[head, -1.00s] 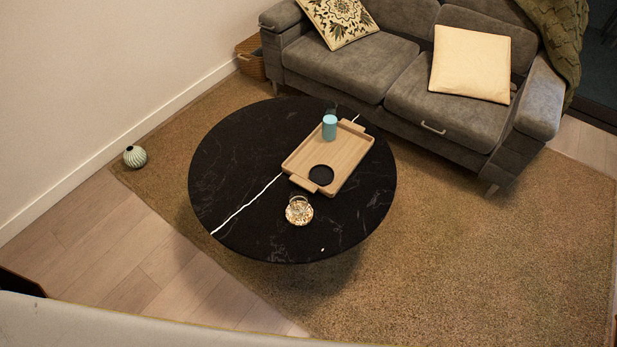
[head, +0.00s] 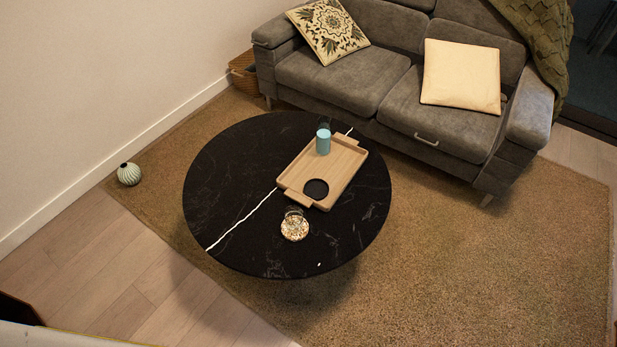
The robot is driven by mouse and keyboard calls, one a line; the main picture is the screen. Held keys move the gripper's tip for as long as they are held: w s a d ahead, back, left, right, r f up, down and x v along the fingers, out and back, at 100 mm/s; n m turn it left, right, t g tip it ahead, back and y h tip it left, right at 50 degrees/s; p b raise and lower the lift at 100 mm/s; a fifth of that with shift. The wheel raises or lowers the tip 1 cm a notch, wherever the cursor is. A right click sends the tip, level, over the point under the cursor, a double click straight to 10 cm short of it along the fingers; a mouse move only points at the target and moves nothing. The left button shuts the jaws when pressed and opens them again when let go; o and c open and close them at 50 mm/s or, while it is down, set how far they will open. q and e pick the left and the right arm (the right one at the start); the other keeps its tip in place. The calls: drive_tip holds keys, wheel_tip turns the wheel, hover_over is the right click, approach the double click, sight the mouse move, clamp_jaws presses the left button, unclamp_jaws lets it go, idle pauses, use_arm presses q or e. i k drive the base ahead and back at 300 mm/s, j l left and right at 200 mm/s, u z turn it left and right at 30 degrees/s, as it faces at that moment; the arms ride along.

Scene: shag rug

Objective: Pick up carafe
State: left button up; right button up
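A small glass vessel (head: 294,213), which may be the carafe, stands on a round speckled coaster (head: 295,230) on the black round table (head: 240,170). It is clear and its outline is hard to make out at this size. It sits just in front of the wooden tray (head: 345,178). Neither of my grippers is in the head view.
A grey sofa (head: 345,85) stands behind the table. A striped vase (head: 129,174) is on the floor at left. The rug (head: 480,260) is clear at right.

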sight(323, 138)
drive_tip(key=u, duration=0.35)
drive_tip(key=i+l+u, duration=0.1)
drive_tip(key=l+u, duration=0.8)
drive_tip(key=l, duration=0.25)
